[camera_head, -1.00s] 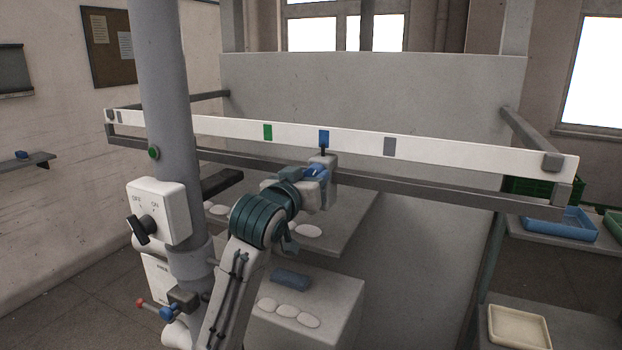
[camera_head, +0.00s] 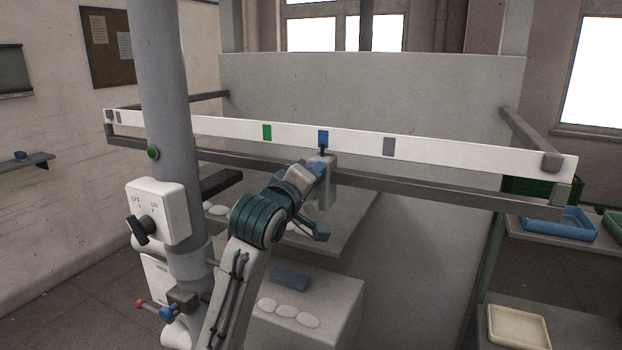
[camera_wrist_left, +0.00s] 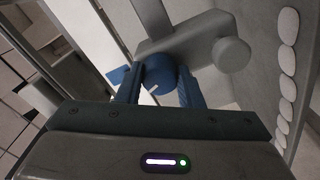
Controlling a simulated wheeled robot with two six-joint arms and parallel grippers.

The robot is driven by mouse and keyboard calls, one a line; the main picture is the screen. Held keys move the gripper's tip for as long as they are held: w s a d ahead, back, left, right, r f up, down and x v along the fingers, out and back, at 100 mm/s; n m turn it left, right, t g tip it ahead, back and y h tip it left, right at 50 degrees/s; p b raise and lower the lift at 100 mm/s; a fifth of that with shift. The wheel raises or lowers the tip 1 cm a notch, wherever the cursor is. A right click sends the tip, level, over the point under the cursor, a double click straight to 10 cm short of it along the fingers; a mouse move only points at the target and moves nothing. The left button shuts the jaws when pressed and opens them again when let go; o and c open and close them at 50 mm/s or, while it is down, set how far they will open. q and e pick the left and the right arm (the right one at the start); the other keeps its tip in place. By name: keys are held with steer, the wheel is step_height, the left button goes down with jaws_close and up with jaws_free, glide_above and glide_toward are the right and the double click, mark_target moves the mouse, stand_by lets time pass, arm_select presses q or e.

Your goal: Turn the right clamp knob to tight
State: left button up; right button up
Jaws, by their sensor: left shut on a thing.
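The clamp (camera_head: 326,190) is a grey block on the long rail, with its dark pointer at the blue mark (camera_head: 323,138). Its blue round knob (camera_wrist_left: 161,72) shows in the left wrist view, with a pale line on its near edge. My left gripper (camera_wrist_left: 160,88) is shut on the knob, one blue finger on each side. In the head view the left gripper (camera_head: 318,170) reaches the clamp's left side and mostly hides the knob. No tight or loose marking is readable. My right gripper is not in view.
The white scale strip (camera_head: 450,155) carries green and grey marks beside the blue one. A grey column (camera_head: 175,130) with an OFF/ON switch box (camera_head: 165,205) stands left of my arm. A shelf and a block with white pads lie below. A blue tray (camera_head: 560,225) is at right.

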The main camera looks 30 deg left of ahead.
arm_select(q)
steer(key=shift+n, duration=1.9)
steer(key=o, duration=1)
steer(key=shift+s, duration=0.1)
steer(key=s+b, duration=0.1)
steer(key=s, duration=0.2)
steer(key=s+b, duration=0.2)
steer(key=s, duration=0.2)
steer(key=s+b, duration=0.1)
steer(key=s, duration=0.2)
steer(key=shift+s+d+b, duration=0.3)
steer(key=shift+b, duration=0.05)
